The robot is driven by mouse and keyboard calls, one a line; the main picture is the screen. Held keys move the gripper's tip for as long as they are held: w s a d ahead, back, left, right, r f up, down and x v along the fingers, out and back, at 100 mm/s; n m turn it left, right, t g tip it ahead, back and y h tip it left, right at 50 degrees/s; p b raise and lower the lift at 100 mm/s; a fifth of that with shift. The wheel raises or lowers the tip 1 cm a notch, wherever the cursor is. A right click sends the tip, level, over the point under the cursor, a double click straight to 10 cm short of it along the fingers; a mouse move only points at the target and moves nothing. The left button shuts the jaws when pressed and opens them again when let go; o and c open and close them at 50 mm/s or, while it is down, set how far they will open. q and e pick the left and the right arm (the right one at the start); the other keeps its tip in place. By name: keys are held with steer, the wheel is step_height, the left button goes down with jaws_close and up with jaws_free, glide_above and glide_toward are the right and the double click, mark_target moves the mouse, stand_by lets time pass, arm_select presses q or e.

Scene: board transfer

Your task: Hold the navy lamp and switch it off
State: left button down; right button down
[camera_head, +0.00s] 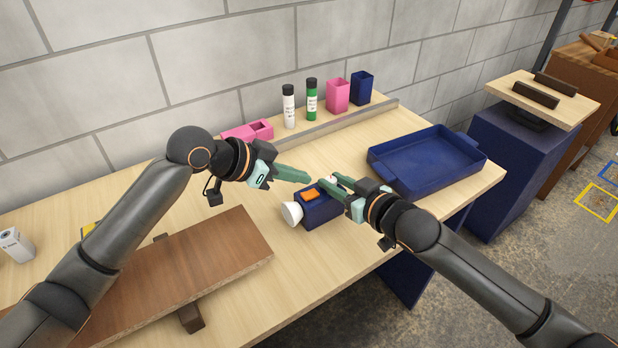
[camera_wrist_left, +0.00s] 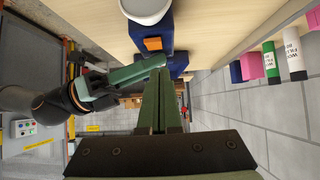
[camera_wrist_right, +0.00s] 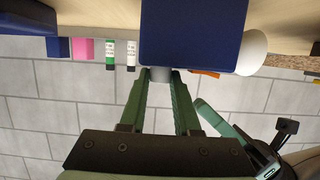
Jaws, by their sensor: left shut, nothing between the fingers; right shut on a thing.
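The navy lamp (camera_head: 324,210) is a box lying on the wooden table with a white round head (camera_head: 291,213) pointing left. An orange switch (camera_head: 311,194) is on its top; which way it is set I cannot tell. My right gripper (camera_head: 335,182) is shut on a pale grey, handle-like part of the lamp (camera_wrist_right: 190,40), seen between the fingers in the right wrist view (camera_wrist_right: 162,74). My left gripper (camera_head: 308,179) is shut and empty, its tips just behind and above the switch, seemingly apart from it. The switch also shows in the left wrist view (camera_wrist_left: 153,44).
A navy tray (camera_head: 400,185) is at the right of the table. A brown board (camera_head: 170,270) rests on supports at the left. Along the back stand a white bottle (camera_head: 289,107), a green bottle (camera_head: 311,100), a pink cup (camera_head: 338,95) and a navy cup (camera_head: 362,88).

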steer(key=shift+w+d, duration=0.1)
steer(key=shift+d, duration=0.1)
arm_select(q)
steer(key=v, duration=0.3)
steer(key=shift+s+a, duration=0.2)
steer(key=shift+a, duration=0.05)
arm_select(e)
steer(key=c, duration=0.5)
jaws_free()
steer(key=shift+c, duration=0.2)
